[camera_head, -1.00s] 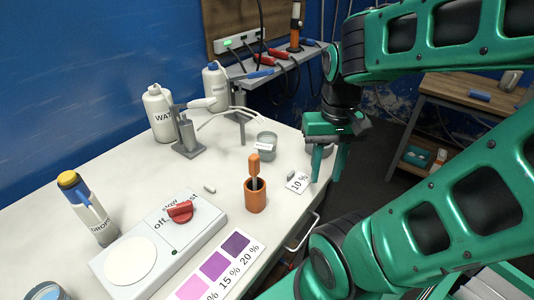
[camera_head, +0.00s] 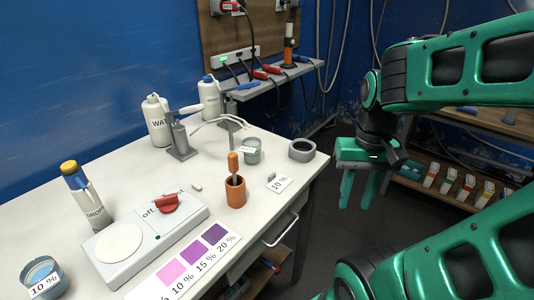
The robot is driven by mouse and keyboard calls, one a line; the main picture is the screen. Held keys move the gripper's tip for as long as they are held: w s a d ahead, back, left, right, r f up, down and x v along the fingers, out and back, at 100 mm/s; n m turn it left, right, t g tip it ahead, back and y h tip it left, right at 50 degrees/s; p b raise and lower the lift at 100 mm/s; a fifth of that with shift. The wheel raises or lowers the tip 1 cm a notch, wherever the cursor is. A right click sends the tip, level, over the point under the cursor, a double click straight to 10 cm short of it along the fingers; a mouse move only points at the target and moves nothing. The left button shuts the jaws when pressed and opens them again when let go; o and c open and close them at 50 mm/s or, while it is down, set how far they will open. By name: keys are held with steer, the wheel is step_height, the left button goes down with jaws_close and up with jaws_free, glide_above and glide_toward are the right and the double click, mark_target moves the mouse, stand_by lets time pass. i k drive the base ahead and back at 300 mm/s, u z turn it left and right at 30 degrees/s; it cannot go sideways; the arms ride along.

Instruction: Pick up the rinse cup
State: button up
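A grey cup (camera_head: 252,156) with a small white label stands towards the back of the white table, just right of the faucet-like spouts. Its label is too small to read, so I cannot tell for sure that it is the rinse cup. A second cup (camera_head: 45,284), holding bluish liquid and labelled 10 %, stands at the front left corner of the view. My gripper (camera_head: 357,200) points down, to the right of the table's right edge and well apart from both cups. Its two green fingers are apart, with nothing between them.
A grey ring-shaped item (camera_head: 302,149) lies near the table's right edge. An orange holder (camera_head: 235,192) with an orange-handled tool, a 10 % card (camera_head: 279,183) and a switch box (camera_head: 146,240) stand in front. Bottles (camera_head: 157,122) stand behind. Shelves (camera_head: 450,185) are at right.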

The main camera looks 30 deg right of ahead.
mark_target(251, 149)
steer(key=z, duration=0.85)
steer(key=k, duration=1.35)
steer(key=u, duration=0.45)
steer(key=i, duration=1.5)
steer(key=z, duration=0.05)
